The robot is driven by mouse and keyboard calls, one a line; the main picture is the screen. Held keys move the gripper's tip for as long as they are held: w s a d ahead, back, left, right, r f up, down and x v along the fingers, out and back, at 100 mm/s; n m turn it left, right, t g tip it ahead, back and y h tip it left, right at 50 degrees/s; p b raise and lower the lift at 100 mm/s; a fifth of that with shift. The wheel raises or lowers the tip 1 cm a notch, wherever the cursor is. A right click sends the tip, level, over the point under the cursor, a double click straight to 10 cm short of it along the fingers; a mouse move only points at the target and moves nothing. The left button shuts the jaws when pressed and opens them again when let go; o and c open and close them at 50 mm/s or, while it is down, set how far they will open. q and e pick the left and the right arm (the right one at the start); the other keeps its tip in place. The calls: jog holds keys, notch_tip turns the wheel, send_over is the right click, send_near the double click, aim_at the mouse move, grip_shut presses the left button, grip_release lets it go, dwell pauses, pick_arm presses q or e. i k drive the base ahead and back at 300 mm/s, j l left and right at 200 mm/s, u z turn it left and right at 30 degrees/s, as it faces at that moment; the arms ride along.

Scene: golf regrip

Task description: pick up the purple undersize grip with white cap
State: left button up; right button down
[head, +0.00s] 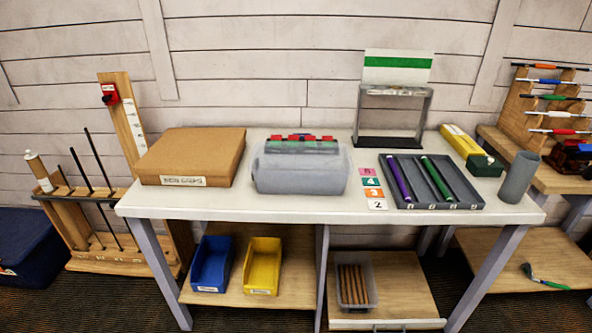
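A purple grip (399,181) lies lengthwise in the leftmost part of a grey slotted tray (467,190) on the white workbench (240,204). Whether it has a white cap is too small to tell. A green grip (437,180) lies in the same tray, to the right of the purple one. The slots further right look empty. Neither of my grippers shows in the head view.
A cardboard box (192,157), a translucent grey bin (300,170) and numbered colored cards (374,193) stand left of the tray. A clear-fronted stand (393,115) is behind it. A yellow box (460,142) and a grey cylinder (519,178) are at right.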

aim_at(390, 159)
jog(key=i+l, duration=0.1)
jog(key=l, duration=0.35)
jog(key=i+l, duration=0.15)
jog(key=l, duration=0.25)
jog(key=i+l, duration=0.1)
jog(key=l, duration=0.35)
jog(key=i+l, duration=0.15)
jog(key=l, duration=0.25)
jog(key=i+l, duration=0.1)
jog(key=l, duration=0.35)
jog(key=i+l, duration=0.1)
jog(key=l, duration=0.3)
jog(key=i+l+u, duration=0.1)
jog(key=l, duration=0.35)
